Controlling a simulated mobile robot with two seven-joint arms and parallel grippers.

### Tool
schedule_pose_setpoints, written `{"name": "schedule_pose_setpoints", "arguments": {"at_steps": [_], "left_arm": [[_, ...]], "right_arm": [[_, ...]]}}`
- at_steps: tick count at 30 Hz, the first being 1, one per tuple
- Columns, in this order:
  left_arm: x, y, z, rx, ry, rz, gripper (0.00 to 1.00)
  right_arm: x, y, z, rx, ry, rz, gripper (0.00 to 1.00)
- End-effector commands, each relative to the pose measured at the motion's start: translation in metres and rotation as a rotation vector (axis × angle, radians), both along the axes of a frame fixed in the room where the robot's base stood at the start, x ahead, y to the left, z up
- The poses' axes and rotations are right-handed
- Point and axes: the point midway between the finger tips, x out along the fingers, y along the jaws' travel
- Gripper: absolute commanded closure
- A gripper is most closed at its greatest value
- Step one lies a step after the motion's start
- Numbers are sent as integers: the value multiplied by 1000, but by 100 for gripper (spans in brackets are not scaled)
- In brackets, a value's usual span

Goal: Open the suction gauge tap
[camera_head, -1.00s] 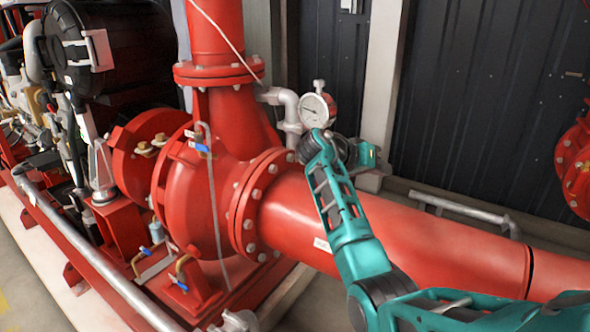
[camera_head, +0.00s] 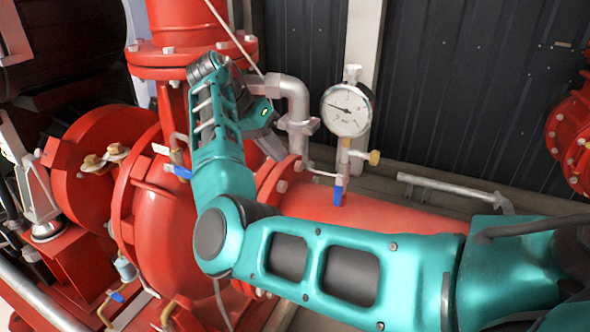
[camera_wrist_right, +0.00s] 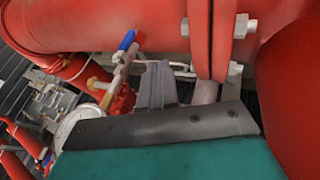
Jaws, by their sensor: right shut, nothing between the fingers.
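The suction gauge is a round white dial (camera_head: 347,110) on a thin brass stem above the red pipe. Its tap has a small blue lever (camera_head: 338,196) pointing down below the brass fitting. My right gripper (camera_head: 272,146) is to the left of the gauge and tap, beside the grey elbow pipe, apart from the lever; its fingers are shut and empty. In the right wrist view the blue lever (camera_wrist_right: 127,40) is just left of the grey fingers (camera_wrist_right: 156,82), and the gauge (camera_wrist_right: 84,122) is partly hidden by my gripper body. My left gripper is not in view.
The grey elbow pipe (camera_head: 290,105) rises close to my right gripper. The large red pipe (camera_head: 385,214) lies below the tap, with a bolted flange (camera_head: 283,184) at its left. Another blue-handled tap (camera_head: 181,171) is on the pump casing. Dark wall panels stand behind.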

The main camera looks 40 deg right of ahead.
Motion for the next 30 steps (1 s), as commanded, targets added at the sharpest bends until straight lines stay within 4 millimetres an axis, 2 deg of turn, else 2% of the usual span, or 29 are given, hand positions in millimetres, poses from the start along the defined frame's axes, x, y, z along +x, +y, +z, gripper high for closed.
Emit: {"name": "schedule_pose_setpoints", "arguments": {"at_steps": [5,16,24,30], "left_arm": [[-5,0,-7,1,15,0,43],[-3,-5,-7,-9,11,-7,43],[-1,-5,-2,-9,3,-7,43],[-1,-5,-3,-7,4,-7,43]], "right_arm": [[-6,-11,-20,1,3,-2,100],[-24,-52,-87,0,3,-2,100],[-50,-64,-89,0,-1,-2,100],[-57,-68,-90,0,-1,-2,100]]}}
